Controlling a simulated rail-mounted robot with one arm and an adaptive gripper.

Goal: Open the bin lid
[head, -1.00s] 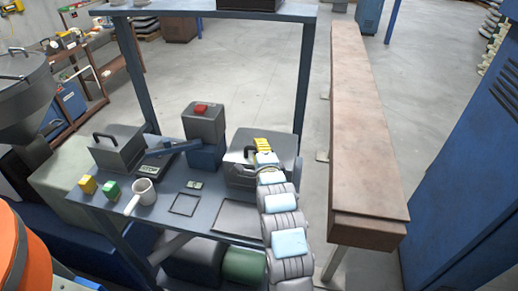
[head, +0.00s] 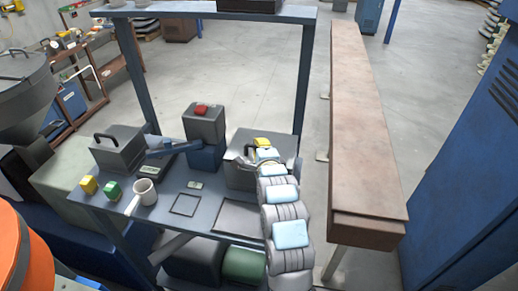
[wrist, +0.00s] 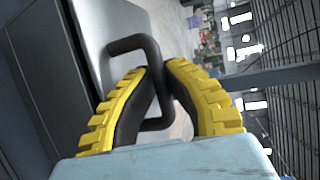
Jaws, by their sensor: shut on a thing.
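The right grey bin (head: 238,168) stands on the blue-grey table, partly hidden by my arm. My gripper (head: 263,142), with yellow ribbed fingers, is at this bin's lid. In the wrist view, my gripper (wrist: 163,75) is shut on the black bar handle (wrist: 131,45) of the lid; the handle passes between the dark inner pads. The pale grey lid surface (wrist: 100,20) shows at the upper left there. I cannot tell whether the lid is raised from the bin. A second grey box with a black handle (head: 118,146) stands at the table's left.
Between the boxes stands a blue and grey block with a red top (head: 202,110). A long brown beam (head: 365,120) lies right of the table.

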